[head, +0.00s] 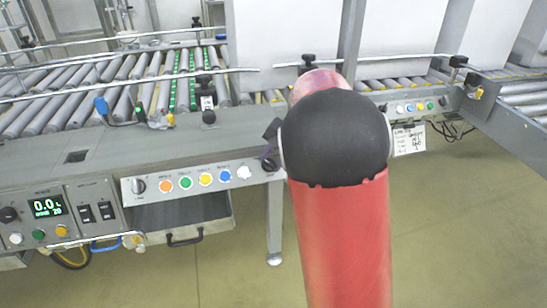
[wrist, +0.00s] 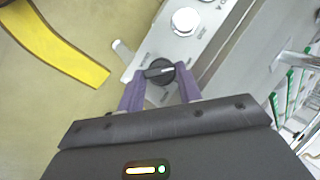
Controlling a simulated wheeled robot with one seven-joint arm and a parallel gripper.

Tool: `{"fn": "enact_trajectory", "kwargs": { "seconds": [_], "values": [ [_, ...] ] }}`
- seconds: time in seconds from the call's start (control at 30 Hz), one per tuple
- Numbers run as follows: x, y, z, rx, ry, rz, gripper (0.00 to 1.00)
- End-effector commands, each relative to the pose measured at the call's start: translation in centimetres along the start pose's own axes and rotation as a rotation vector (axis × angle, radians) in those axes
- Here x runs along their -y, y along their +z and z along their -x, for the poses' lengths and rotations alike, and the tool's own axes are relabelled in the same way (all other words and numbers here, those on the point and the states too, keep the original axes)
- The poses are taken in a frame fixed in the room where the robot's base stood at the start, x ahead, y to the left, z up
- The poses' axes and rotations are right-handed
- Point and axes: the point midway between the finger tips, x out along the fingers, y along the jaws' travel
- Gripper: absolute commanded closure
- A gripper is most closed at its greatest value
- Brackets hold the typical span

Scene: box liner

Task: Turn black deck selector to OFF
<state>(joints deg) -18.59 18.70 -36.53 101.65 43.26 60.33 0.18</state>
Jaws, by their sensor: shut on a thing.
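The black deck selector (wrist: 159,71) is a round black knob with a pale pointer line, at the end of a grey button panel in the wrist view. Its pointer lies roughly sideways in that picture; the small labels around it are too blurred to read. My gripper (wrist: 161,77) has its two purple fingers on either side of the knob, shut on it. In the head view, the selector (head: 269,165) is at the right end of the button panel (head: 204,193), beside my red arm. My arm hides most of my gripper there.
A white button (wrist: 185,21) sits next to the selector. A display box (head: 47,206) is at the left. Roller conveyors (head: 60,95) lie behind; a yellow floor strip (wrist: 60,50) lies below.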

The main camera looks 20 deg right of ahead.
Motion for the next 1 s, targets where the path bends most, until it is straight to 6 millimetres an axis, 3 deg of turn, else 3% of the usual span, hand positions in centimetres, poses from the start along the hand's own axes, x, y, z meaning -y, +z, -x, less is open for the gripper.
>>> {"fn": "enact_trajectory", "kwargs": {
  "seconds": [0.37, 1.0],
  "values": [
    [0.32, -0.18, 0.07, -0.009, -0.070, -0.087, 0.88],
    [-0.13, 0.03, -0.06, -0.008, -0.337, -0.509, 0.88]
  ]
}}
